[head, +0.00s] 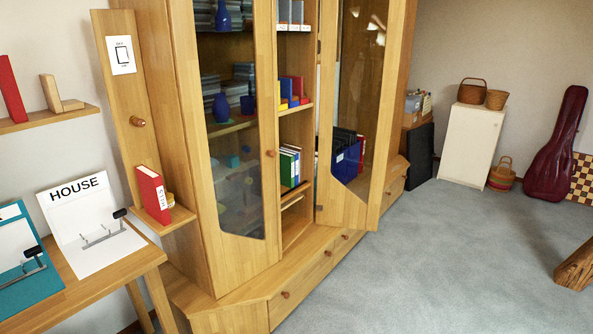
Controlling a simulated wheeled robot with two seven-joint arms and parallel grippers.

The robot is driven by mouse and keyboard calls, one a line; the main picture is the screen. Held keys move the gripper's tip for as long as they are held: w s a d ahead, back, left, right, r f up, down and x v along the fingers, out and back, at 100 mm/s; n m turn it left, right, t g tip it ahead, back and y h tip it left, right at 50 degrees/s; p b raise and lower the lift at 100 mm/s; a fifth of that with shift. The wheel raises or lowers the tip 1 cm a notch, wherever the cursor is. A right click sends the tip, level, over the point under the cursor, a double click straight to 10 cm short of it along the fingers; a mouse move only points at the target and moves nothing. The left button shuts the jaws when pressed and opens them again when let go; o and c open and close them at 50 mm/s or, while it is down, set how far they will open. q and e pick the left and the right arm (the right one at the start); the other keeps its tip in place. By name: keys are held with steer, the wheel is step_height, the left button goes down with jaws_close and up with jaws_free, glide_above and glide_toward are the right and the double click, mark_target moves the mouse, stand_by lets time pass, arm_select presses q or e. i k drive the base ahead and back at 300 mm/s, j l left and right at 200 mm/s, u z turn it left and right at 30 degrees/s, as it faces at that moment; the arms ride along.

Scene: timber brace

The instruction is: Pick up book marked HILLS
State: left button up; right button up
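A red book (152,195) stands upright on a small wooden ledge at the left side of the tall cabinet. Its spine carries a pale label with small vertical lettering that seems to read HILLS. A small tan object (170,199) sits just behind it, partly hidden by the book. Neither of my grippers shows in the head view, and nothing touches the book.
A wooden table (85,287) with a HOUSE sheet (85,215) and a teal clipboard (28,283) stands at left front. The glass-doored cabinet (190,120) has one door swung open. A dark wooden beam (577,268) lies at far right. Grey carpet (440,260) is clear.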

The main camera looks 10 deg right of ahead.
mark_target(150, 182)
steer(key=u, duration=0.35)
steer(key=i+u, duration=0.2)
steer(key=u, duration=0.2)
steer(key=i+u, duration=0.15)
steer(key=u, duration=0.25)
steer(key=i+l+u, duration=0.1)
steer(key=u, duration=0.35)
steer(key=i+l, duration=0.05)
